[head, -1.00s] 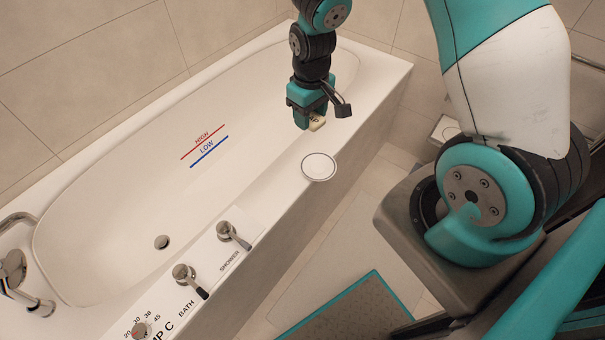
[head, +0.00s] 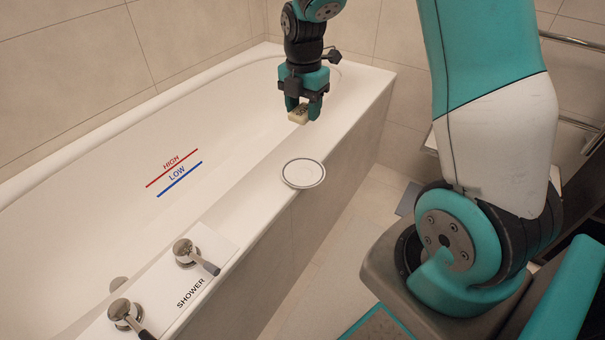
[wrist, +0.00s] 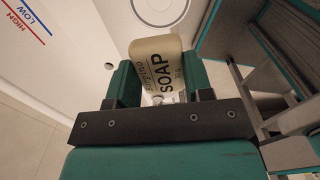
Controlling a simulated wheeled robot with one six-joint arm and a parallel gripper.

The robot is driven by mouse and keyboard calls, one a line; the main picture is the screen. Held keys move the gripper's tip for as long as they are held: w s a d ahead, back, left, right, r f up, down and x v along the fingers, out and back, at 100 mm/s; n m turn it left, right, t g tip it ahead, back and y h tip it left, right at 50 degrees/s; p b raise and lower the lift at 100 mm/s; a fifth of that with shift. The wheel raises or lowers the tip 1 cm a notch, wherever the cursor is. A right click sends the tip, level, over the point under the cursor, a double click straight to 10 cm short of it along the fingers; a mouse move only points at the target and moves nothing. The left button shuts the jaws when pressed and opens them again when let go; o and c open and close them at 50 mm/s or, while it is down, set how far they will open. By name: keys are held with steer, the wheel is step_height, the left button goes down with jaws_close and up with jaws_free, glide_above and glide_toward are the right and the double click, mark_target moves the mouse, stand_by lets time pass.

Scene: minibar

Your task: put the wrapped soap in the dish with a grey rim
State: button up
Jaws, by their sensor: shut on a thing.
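My gripper (head: 302,108) is shut on the wrapped soap (head: 298,115), a small cream block, and holds it above the bathtub's rim. In the wrist view the soap (wrist: 157,62) sits between the two green fingers, with the word SOAP facing the camera. The dish with a grey rim (head: 303,173) is a round white plate lying on the bathtub's ledge. It shows below the soap in the head view, apart from it. In the wrist view the dish (wrist: 160,8) is cut off at the top edge, just beyond the soap.
The white bathtub (head: 110,185) fills the left, with HIGH and LOW lines inside. Two tap handles (head: 190,253) stand on its ledge at the lower left, near the SHOWER label. The ledge around the dish is clear. Tiled wall (head: 90,60) stands behind.

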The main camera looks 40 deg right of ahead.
mark_target(303, 175)
step_height(303, 175, down, 17)
steer(key=b, duration=0.3)
steer(key=shift+f+b, duration=0.1)
steer(key=shift+b, duration=0.3)
steer(key=shift+f, duration=0.1)
steer(key=shift+f, duration=0.25)
steer(key=o, duration=0.9)
step_height(303, 175, up, 12)
steer(key=p, duration=0.3)
steer(key=s+a+r+m+y, duration=0.1)
steer(key=s+a+r+m, duration=0.25)
steer(key=a+r, duration=0.4)
steer(key=s+a+r+m+y, duration=0.1)
steer(key=s+a+r+m, duration=0.3)
steer(key=s+a, duration=0.3)
steer(key=s+a+r+m+y, duration=0.2)
steer(key=s+a+r+m, duration=0.2)
steer(key=s+a+m, duration=0.3)
steer(key=s+a, duration=0.1)
steer(key=s, duration=0.4)
steer(key=shift+s+r, duration=0.35)
